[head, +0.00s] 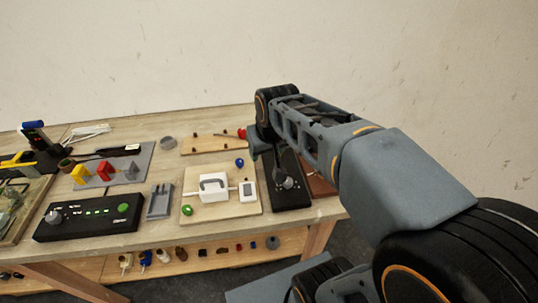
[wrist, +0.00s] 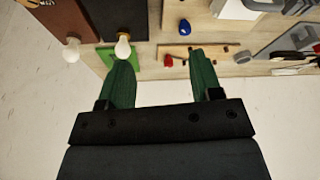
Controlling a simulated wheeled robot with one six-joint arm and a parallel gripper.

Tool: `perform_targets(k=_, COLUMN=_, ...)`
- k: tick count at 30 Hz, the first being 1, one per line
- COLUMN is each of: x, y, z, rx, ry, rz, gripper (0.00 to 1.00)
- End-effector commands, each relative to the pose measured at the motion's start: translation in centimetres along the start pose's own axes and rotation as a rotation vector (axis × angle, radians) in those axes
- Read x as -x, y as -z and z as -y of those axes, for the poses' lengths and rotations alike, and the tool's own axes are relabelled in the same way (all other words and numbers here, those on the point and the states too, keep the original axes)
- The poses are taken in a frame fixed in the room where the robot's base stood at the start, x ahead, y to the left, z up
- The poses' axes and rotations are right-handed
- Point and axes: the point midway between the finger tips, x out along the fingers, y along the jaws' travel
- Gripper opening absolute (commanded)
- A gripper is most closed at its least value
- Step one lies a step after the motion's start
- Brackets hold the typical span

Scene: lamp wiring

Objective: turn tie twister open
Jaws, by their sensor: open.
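No part is plainly labelled as the tie twister. The likeliest is the long black box (head: 292,197) with a grey knob (head: 286,182) on the right of the bench; I cannot tell its setting. The arm hides its far end. A black panel (wrist: 113,14), probably the same box, shows at the top of the wrist view. A white bulb (wrist: 123,48) stands by its end, near the left finger. My gripper (wrist: 160,65) is open and empty, its green fingers wide apart above the back edge of the bench. In the head view the fingers are mostly hidden.
A blue bulb-shaped piece (head: 240,162) and a red one (head: 242,133) lie left of the arm. Another black control box (head: 88,218) with a green button stands at the left front.

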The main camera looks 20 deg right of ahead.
Motion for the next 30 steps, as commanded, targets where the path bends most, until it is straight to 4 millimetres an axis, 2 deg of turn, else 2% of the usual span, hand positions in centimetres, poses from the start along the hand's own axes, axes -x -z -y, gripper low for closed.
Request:
perform_targets(k=3, x=0.1, y=-1.2, z=0.1, rx=-0.002, ry=-0.001, rz=0.002, gripper=0.59)
perform_targets(k=9, x=0.2, y=-2.1, z=0.1, rx=-0.004, ry=-0.002, rz=0.004, gripper=0.59)
perform_targets(k=22, x=0.1, y=-2.3, z=0.2, rx=-0.001, ry=-0.001, rz=0.007, gripper=0.59)
perform_targets(k=26, x=-1.7, y=-2.4, z=0.7, rx=0.013, ry=0.005, rz=0.064, gripper=0.59)
perform_targets(k=29, x=-3.5, y=-0.8, z=1.2, rx=0.037, ry=0.006, rz=0.112, gripper=0.59)
perform_targets(k=30, x=-4.3, y=0.4, z=1.4, rx=0.052, ry=0.000, rz=0.127, gripper=0.59)
